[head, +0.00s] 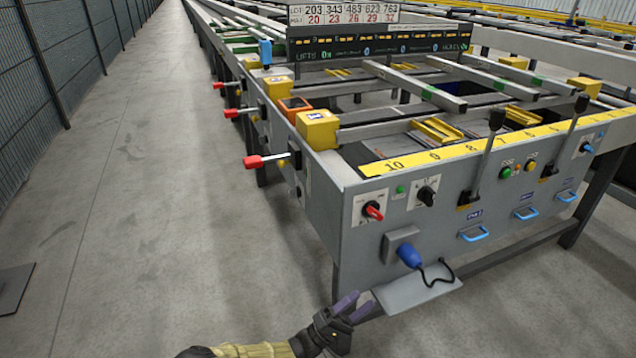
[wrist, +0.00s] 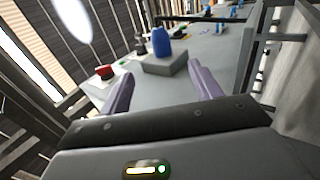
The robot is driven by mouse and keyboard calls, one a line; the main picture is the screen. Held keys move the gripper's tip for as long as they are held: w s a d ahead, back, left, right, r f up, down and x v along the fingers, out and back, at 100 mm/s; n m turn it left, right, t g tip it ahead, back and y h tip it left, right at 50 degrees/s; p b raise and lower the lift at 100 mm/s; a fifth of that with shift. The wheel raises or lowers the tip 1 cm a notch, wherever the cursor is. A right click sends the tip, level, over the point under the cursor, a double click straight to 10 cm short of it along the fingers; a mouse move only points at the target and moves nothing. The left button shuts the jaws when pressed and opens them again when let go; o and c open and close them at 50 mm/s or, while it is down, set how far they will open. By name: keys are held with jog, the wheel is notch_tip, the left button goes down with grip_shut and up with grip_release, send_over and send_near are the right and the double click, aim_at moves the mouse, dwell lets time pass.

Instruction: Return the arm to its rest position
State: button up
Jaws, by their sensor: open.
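My gripper (head: 356,304) is at the bottom middle of the head view, low in front of the runout table's grey front panel (head: 345,235). In the wrist view my gripper (wrist: 160,88) has its two purple fingers spread wide apart, with nothing between them. A blue plug (head: 409,256) sits in a grey socket box on the panel, with a dark cable looping to the right. The plug also shows in the wrist view (wrist: 162,48), beyond the fingertips and apart from them. A small grey shelf (head: 415,293) juts out below the socket, close to the right of my gripper.
The panel carries a red rotary switch (head: 373,211), a black rotary switch (head: 427,195), blue drawer handles (head: 474,235) and upright black levers (head: 483,150). Red-tipped handles (head: 253,161) stick out from the table's left side. The concrete floor (head: 150,220) to the left is clear up to the fence (head: 60,60).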

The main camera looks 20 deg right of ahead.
jog(key=s+d+r+m+g+y+p, duration=0.1)
jog(key=s+m+g+y+p, duration=0.15)
jog(key=s+g+y, duration=0.75)
jog(key=a+r+t+y+p, duration=0.2)
jog(key=a+r+t+y, duration=0.2)
jog(key=a+r+y, duration=0.55)
notch_tip(320, 180, up, 49)
jog(key=a+n+t+y+p, duration=0.1)
jog(key=t+y+p, duration=0.4)
jog(key=p, duration=3.5)
jog(key=shift+w+a+f+n+t+y, duration=0.25)
jog(key=shift+a+n+t+y, duration=0.1)
jog(key=shift+a+t, duration=0.5)
